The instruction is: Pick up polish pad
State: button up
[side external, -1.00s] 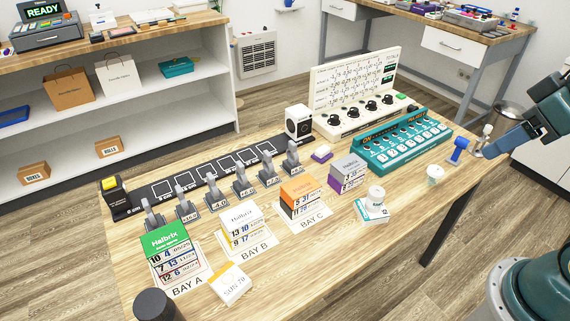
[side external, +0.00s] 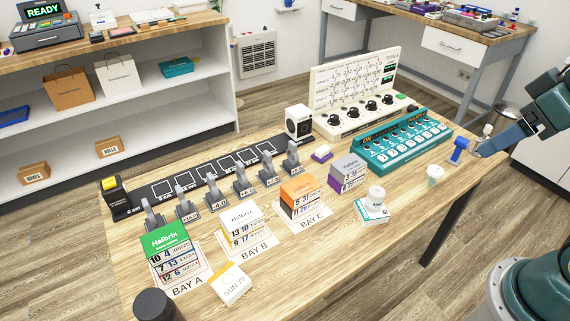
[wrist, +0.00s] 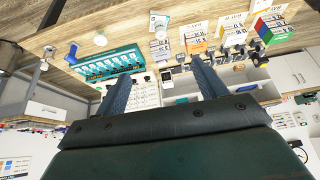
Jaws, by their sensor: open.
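My gripper (side external: 484,148) is at the table's right end, well to the right of this block, and holds nothing that I can see. In the wrist view my gripper (wrist: 160,88) shows two blue fingers set wide apart. I cannot make out the block clearly there.
A blue-handled tool (side external: 459,150) stands close to my gripper, with a white pot (side external: 435,175) nearby. A teal button console (side external: 402,140) lies between my gripper and the block. Calendar blocks (side external: 170,252) and grey levers stand farther left.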

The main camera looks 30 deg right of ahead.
jog(key=w+r+m, duration=0.2)
jog(key=w+r, duration=0.1)
jog(key=w, duration=0.3)
jog(key=m+g, duration=0.6)
jog(key=m, duration=0.7)
send_over(323, 149)
notch_tip(323, 149, down, 25)
jog(key=shift+r, duration=0.15)
jog(key=shift+w+f, duration=0.1)
jog(key=shift+f, duration=6.75)
